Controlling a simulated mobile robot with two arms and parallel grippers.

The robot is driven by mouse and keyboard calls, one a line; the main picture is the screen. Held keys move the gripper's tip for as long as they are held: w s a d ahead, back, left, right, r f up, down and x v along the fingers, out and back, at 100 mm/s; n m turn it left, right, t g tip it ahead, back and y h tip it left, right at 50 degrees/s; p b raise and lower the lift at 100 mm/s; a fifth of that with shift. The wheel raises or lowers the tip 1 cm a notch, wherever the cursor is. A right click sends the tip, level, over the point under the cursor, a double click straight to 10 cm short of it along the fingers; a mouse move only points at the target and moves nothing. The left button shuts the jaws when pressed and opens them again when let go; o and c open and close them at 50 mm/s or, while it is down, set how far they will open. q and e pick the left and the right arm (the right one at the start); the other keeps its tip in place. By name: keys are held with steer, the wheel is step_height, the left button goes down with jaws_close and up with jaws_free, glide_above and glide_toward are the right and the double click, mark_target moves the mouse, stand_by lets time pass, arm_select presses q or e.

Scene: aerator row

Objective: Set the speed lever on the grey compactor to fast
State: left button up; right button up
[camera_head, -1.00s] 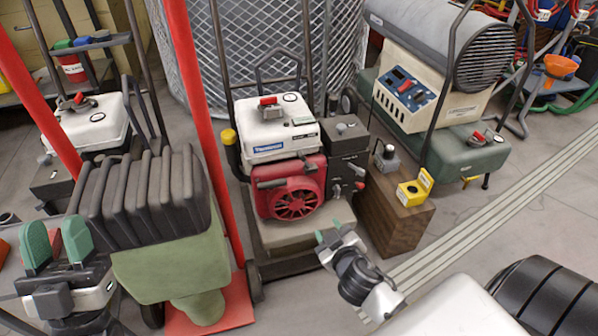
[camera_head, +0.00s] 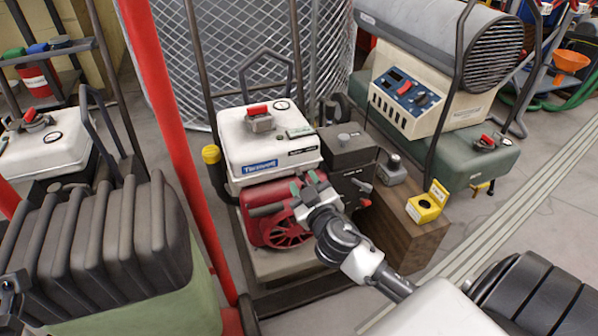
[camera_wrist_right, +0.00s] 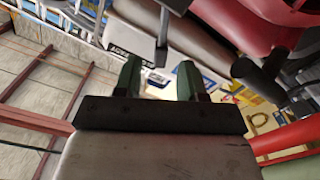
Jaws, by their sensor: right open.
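The compactor in the middle of the head view has a pale grey base plate (camera_head: 272,262), a red engine (camera_head: 256,214) and a white tank (camera_head: 262,150). A dark grey box (camera_head: 345,146) on its right side carries small levers with red tips (camera_head: 362,187). I cannot tell which one sets the speed. My right gripper (camera_head: 308,184) is open and empty, with green fingertips in front of the engine, left of those levers. In the right wrist view, a dark rod (camera_wrist_right: 163,35) stands beyond the gap between the open fingers (camera_wrist_right: 158,82). My left gripper's fingers are out of view.
A green rammer with black bellows (camera_head: 105,240) and a red post (camera_head: 180,150) stand at left. A wooden block (camera_head: 410,240) with a yellow box (camera_head: 427,204) stands at right, before a green-based heater (camera_head: 440,135).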

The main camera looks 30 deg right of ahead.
mark_target(301, 177)
steer(key=shift+x, duration=1.95)
jaws_close()
